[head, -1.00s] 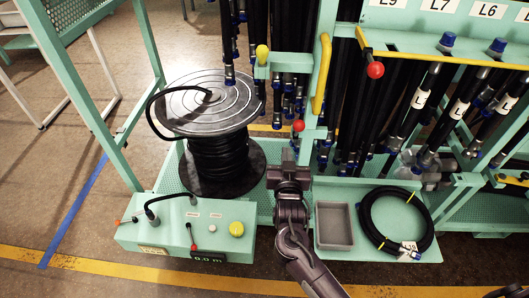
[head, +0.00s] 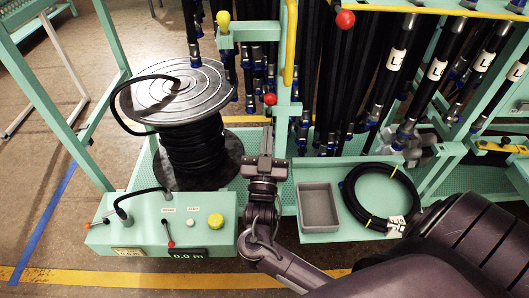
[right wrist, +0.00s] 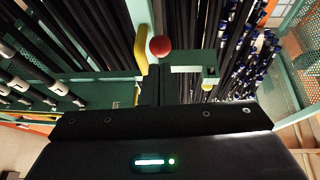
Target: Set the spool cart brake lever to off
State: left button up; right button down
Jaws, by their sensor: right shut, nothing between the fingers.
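The spool cart is a green frame with a spool of black hose (head: 190,145) on it. A lever with a red ball knob (head: 270,99) stands at the cart's post, beside a green bracket; a red ball also shows in the right wrist view (right wrist: 160,46), near a green slotted plate (right wrist: 195,68). I cannot tell for sure which lever is the brake, or its setting. My right gripper (head: 265,143) is shut and empty, just below that red knob in the head view and apart from it. My left gripper is out of view.
A green control box (head: 150,232) with a small red lever stands at the front left. A grey tray (head: 319,207) and a coiled hose (head: 350,200) lie right of my gripper. Hanging hoses, a yellow handle and another red knob (head: 345,19) are behind.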

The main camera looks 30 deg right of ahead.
aim_at(270, 105)
jog(key=p+x, duration=0.1)
jog(key=x, duration=0.3)
jog(key=shift+w+d+r, duration=0.1)
jog(key=shift+r, duration=0.1)
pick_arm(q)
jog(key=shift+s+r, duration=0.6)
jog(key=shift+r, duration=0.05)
pick_arm(e)
jog(key=shift+w+d+r, duration=0.1)
jog(key=shift+w+d, duration=0.2)
jog(key=shift+w, duration=0.1)
